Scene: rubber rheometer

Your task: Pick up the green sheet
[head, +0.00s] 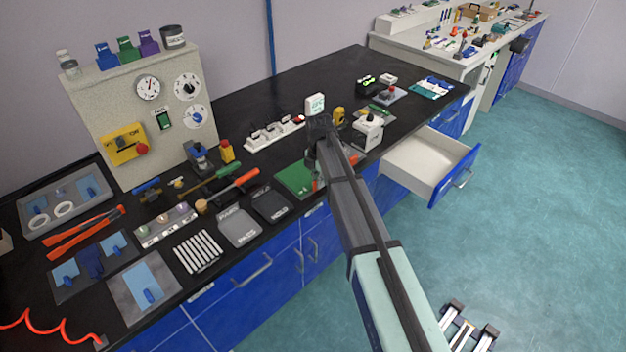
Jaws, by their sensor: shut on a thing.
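The green sheet (292,179) is a flat dark-green piece by the front edge of the black bench, just right of the grey and black trays. My arm reaches in from the lower right and bends down at its far end. My gripper (317,176) is mostly hidden behind the arm, at the sheet's right edge. It is shut on the green sheet, though the fingertips are barely visible. I cannot tell whether the sheet lies on the bench or is slightly above it.
An open white drawer (428,163) juts out right of the arm. A black tray (271,204) and a grey tray (239,228) lie left of the sheet. A white power strip (273,133) is behind it. A white device (368,132) stands right of the arm.

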